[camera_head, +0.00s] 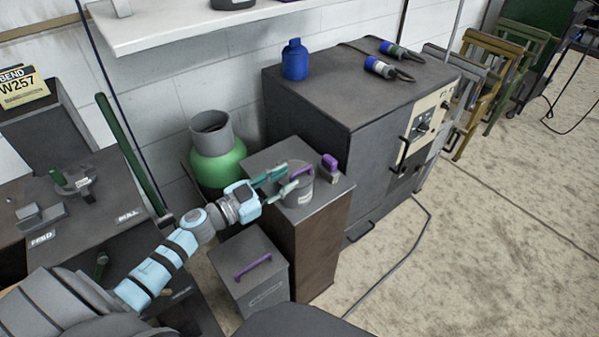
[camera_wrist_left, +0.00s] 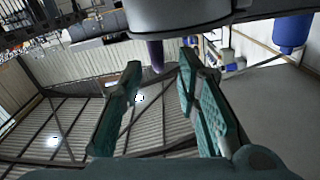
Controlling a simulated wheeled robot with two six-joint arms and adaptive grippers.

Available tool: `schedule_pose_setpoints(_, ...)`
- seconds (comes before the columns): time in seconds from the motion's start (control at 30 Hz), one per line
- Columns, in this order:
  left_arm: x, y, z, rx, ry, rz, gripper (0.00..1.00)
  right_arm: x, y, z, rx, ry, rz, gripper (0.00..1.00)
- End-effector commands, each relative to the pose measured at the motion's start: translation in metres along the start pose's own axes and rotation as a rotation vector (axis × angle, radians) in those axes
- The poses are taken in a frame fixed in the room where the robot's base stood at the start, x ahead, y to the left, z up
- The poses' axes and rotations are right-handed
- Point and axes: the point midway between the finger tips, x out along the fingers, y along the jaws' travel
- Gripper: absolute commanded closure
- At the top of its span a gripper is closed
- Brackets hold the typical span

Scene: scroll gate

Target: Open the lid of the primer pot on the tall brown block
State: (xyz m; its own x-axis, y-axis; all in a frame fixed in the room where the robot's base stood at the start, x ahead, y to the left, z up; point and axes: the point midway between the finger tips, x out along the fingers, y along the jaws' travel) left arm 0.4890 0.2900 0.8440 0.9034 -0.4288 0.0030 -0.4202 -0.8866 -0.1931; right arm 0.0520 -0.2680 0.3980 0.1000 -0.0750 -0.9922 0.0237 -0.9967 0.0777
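The tall brown block (camera_head: 318,240) stands left of the dark cabinet. The primer pot (camera_head: 299,193), a grey round pot with a purple handle (camera_head: 303,171) on its lid, sits on its top. My left gripper (camera_head: 283,180) is at the pot's left side near lid height and partly covers it. In the left wrist view its teal fingers (camera_wrist_left: 160,60) are apart, with the purple handle (camera_wrist_left: 155,53) showing between their tips. The grey underside or rim (camera_wrist_left: 180,14) fills the top of that view. I cannot tell whether the fingers touch the handle. My right gripper is not in view.
A small purple-topped item (camera_head: 329,163) stands behind the pot on the block. A grey box (camera_head: 262,288) with a purple handle stands in front. A green container (camera_head: 217,168) stands at left behind, and the dark cabinet (camera_head: 350,135) at right.

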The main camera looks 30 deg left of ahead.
Motion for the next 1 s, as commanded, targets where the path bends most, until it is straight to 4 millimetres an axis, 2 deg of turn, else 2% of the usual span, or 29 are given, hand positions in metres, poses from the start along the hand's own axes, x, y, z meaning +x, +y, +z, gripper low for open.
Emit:
schedule_pose_setpoints(0.1,0.026,0.0,-0.001,-0.002,0.002,-0.001,0.7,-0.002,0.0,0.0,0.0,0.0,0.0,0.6)
schedule_pose_setpoints(0.3,0.05,0.0,0.001,-0.001,-0.001,0.0,0.7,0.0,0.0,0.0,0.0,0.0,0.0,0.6)
schedule_pose_setpoints(0.57,0.052,0.0,0.001,0.001,-0.003,0.001,0.7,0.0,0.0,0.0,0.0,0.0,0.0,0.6)
schedule_pose_setpoints(0.77,0.052,0.0,0.001,0.001,-0.003,0.0,0.99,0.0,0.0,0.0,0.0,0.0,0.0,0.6)
schedule_pose_setpoints(1.0,0.052,0.0,0.001,0.001,-0.003,0.0,1.0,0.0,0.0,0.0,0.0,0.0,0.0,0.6)
